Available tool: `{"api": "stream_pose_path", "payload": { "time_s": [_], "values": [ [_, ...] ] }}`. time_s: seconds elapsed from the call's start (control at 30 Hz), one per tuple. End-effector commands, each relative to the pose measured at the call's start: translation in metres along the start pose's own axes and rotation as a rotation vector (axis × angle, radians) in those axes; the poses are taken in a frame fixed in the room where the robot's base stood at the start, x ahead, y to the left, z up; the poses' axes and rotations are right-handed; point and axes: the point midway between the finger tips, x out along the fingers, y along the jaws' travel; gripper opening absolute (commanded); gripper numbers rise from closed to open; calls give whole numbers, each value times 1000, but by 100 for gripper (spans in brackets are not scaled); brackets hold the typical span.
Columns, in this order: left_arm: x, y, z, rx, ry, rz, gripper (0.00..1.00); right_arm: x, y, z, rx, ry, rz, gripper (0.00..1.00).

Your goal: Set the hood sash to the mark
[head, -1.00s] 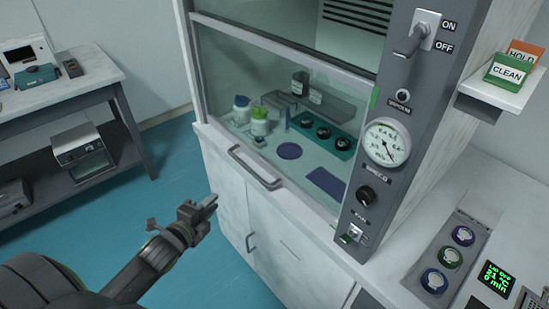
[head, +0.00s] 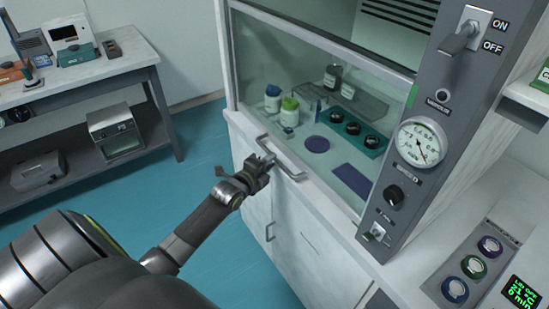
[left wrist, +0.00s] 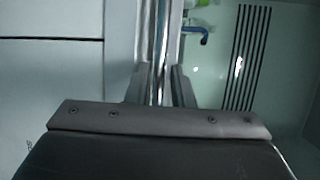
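The hood sash (head: 330,58) is a clear pane in a pale frame, standing low across the hood front. Its grey bar handle (head: 290,172) is on the lower rail. A green mark (head: 412,95) is on the post right of the sash. My left gripper (head: 268,163) is at the left end of the handle. In the left wrist view, the bar (left wrist: 160,55) runs between the two fingers of my left gripper (left wrist: 161,82), which stand apart on either side of it; a narrow gap seems to show. My right gripper is out of view.
Behind the glass are bottles (head: 332,77), a teal tray (head: 357,133) and a purple disc (head: 317,144). The right post carries a switch (head: 465,32), gauge (head: 420,144) and knob (head: 393,196). A side bench (head: 90,75) stands at left; floor between is clear.

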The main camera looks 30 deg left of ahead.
Motion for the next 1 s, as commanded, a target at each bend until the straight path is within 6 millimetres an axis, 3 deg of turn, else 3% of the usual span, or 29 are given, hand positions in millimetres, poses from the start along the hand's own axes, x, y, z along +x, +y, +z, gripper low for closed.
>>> {"api": "stream_pose_path", "payload": {
  "time_s": [0.23, 0.63, 0.8, 1.0],
  "values": [
    [28, 0, 0, -2, 0, 0, 21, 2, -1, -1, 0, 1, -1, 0],
    [33, 0, 0, -2, 0, 0, 21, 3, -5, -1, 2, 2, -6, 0],
    [33, 0, 0, -1, 0, 0, 0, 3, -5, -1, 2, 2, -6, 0],
    [33, 0, 0, -1, 0, 1, 0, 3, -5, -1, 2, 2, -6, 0]
  ]
}}
